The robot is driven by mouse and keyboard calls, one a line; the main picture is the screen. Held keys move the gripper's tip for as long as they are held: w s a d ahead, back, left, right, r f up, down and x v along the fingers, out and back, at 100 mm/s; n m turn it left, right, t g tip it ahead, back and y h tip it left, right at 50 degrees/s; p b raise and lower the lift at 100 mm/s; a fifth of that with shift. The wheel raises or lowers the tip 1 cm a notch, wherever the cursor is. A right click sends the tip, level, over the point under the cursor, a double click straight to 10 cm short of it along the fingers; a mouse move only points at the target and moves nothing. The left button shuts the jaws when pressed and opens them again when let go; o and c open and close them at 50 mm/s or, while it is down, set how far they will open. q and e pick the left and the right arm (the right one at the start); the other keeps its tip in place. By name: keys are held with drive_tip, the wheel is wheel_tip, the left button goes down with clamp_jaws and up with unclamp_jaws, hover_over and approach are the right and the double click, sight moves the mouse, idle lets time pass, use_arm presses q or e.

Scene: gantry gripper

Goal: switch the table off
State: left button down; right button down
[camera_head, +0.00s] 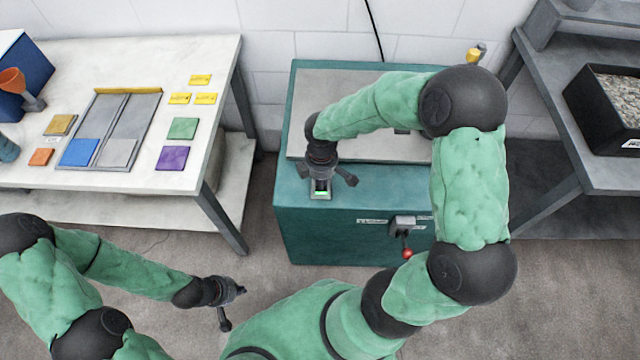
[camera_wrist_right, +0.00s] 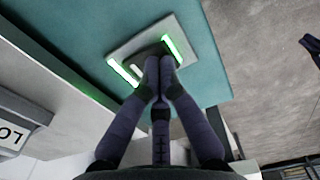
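The table (camera_head: 400,190) is a teal cabinet with a grey top plate (camera_head: 400,150). A switch (camera_head: 320,194) with a lit green light sits on its front ledge. In the right wrist view the switch (camera_wrist_right: 122,57) is a grey frame with two glowing green strips and a dark middle with a pale mark. My right gripper (camera_head: 321,182) is above the switch. In the right wrist view its fingers (camera_wrist_right: 160,68) are together, empty, their tips over the switch; contact cannot be told. My left gripper (camera_head: 232,302) hangs low left of the cabinet, its finger opening unclear.
A lever with a red knob (camera_head: 407,253) is on the cabinet's front. A white workbench (camera_head: 60,180) with coloured tiles stands left. A dark grey bench (camera_head: 560,80) with a black bin of gravel (camera_head: 590,110) stands right. A yellow-topped object (camera_head: 476,53) is behind the cabinet.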

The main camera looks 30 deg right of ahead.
drive_tip(key=shift+f, duration=0.3)
drive_tip(key=shift+r, duration=0.15)
drive_tip(key=shift+r+p, duration=3)
drive_tip(key=shift+r, duration=0.4)
